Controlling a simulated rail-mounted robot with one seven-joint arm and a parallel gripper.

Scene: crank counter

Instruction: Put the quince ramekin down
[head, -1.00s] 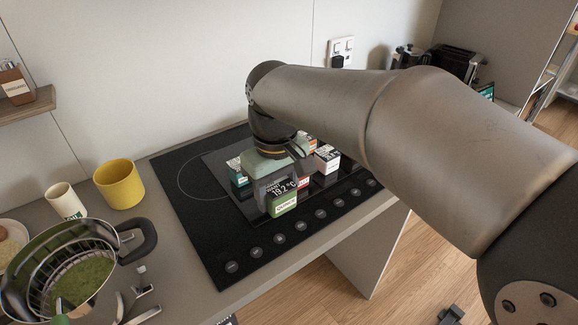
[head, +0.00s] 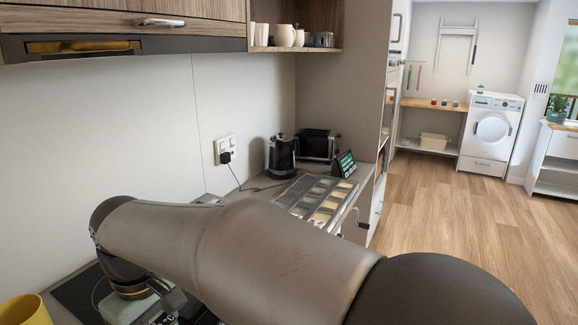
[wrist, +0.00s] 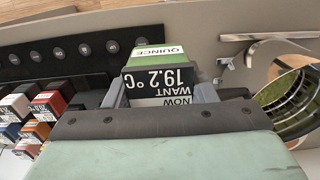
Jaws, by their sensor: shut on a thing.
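The quince ramekin (wrist: 158,54) is a small green piece with a white label reading QUINCE, seen in the wrist view. My gripper (wrist: 160,90) is shut on it, with a finger on either side. A dark panel reading "WANT 19.2 °C" and "NOW" shows upside down between the fingers and hides part of the ramekin. In the head view my gripper (head: 172,306) is at the bottom edge, mostly cut off, and the ramekin is not clearly seen. I cannot tell whether the ramekin touches the surface below.
Several small labelled blocks (wrist: 42,108) stand at the left of the wrist view. A pan (wrist: 290,100) and metal handles are at right. A cutlery tray (head: 315,198), kettle (head: 282,157) and toaster (head: 318,145) are farther along.

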